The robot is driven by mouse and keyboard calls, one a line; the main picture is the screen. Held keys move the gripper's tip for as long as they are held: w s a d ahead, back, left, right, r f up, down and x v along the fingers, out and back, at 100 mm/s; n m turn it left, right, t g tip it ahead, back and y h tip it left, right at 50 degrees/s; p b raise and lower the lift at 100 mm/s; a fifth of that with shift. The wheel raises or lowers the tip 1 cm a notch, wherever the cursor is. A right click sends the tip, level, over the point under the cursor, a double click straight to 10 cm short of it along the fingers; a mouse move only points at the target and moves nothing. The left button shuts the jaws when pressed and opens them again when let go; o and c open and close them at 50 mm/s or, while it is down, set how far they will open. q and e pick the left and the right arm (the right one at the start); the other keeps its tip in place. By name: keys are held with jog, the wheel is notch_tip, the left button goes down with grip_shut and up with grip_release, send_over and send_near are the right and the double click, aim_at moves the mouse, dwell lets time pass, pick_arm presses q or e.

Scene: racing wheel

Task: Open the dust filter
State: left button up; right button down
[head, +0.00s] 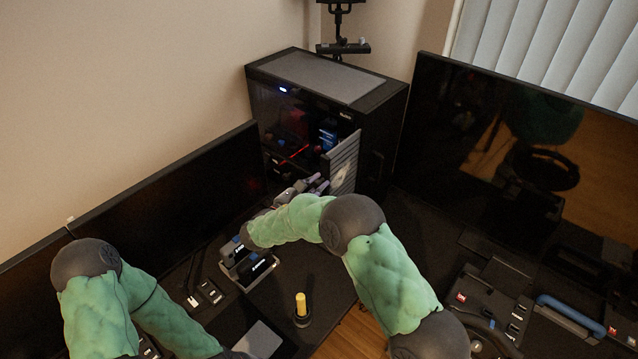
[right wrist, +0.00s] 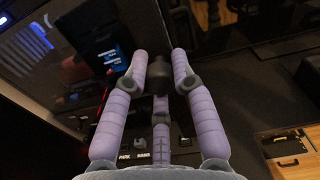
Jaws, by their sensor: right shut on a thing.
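The black computer case (head: 330,85) stands in the back corner. The dust filter (head: 343,166), a grey slatted panel, stands out at an angle from the case's front. My right gripper (head: 316,184) is at the panel's lower left edge. In the right wrist view the purple fingers of my right gripper (right wrist: 160,66) are spread on either side of a dark piece and shut on it. It fits the dust filter's edge, though the contact is hard to see. My left arm comes in at the lower left, with its gripper beyond the bottom edge.
One monitor (head: 150,205) stands left of the case and another (head: 480,150) right of it. A yellow-topped stand (head: 301,305) is on the dark desk, with boxed controls (head: 500,310) at right.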

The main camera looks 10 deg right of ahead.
jog(key=shift+r, duration=0.1)
jog(key=c, duration=1)
grip_release()
jog(key=v, duration=1.2)
